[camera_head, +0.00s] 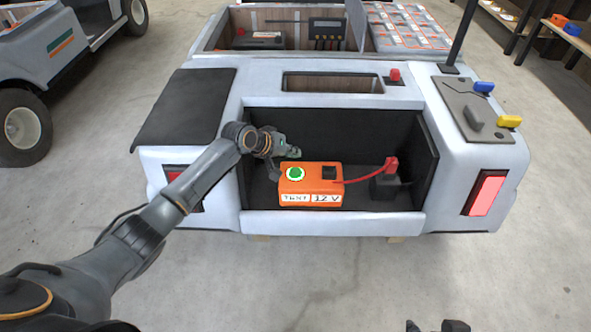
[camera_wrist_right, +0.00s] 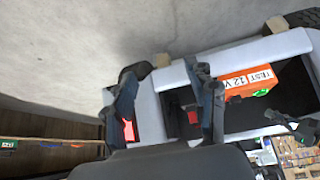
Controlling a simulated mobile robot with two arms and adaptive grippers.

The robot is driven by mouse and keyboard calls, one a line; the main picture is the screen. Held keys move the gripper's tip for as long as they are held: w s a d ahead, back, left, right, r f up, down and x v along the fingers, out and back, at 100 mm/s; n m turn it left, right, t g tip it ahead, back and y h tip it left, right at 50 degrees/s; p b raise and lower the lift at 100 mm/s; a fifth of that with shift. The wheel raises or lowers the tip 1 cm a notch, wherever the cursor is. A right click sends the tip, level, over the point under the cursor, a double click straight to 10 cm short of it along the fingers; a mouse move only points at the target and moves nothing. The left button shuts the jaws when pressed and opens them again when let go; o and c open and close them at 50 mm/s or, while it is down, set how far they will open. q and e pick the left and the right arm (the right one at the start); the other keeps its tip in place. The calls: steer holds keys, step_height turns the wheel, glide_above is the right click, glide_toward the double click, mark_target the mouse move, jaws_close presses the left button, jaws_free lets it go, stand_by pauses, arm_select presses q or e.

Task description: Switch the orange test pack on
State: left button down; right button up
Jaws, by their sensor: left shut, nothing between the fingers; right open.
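The orange test pack (camera_head: 331,186) sits in the cart's open rear bay, marked "TEST" and "12 V". A round green button (camera_head: 295,174) with a pale rim is on its top left, and a black block (camera_head: 329,172) is beside it. The pack also shows upside down in the right wrist view (camera_wrist_right: 235,94). My left gripper (camera_head: 293,153) is shut and empty, just behind and above the green button; I cannot tell whether it touches the pack. My right gripper (camera_head: 438,326) is open and empty at the bottom edge, well in front of the cart; its fingers show in the wrist view (camera_wrist_right: 165,95).
A red cable (camera_head: 363,177) runs from the pack to a red-capped terminal (camera_head: 391,165) on a dark box. The bay's front lip (camera_head: 330,222) is low. A red knob (camera_head: 394,76) and blue (camera_head: 484,87) and yellow (camera_head: 509,121) handles are on the cart top.

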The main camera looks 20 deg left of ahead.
steer(key=s+g, duration=0.1)
steer(key=s, duration=0.1)
steer(key=s+d+g+p, duration=0.1)
steer(key=s, duration=0.1)
steer(key=shift+s+d+h, duration=0.15)
steer(key=shift+s+h, duration=0.1)
steer(key=shift+h, duration=0.05)
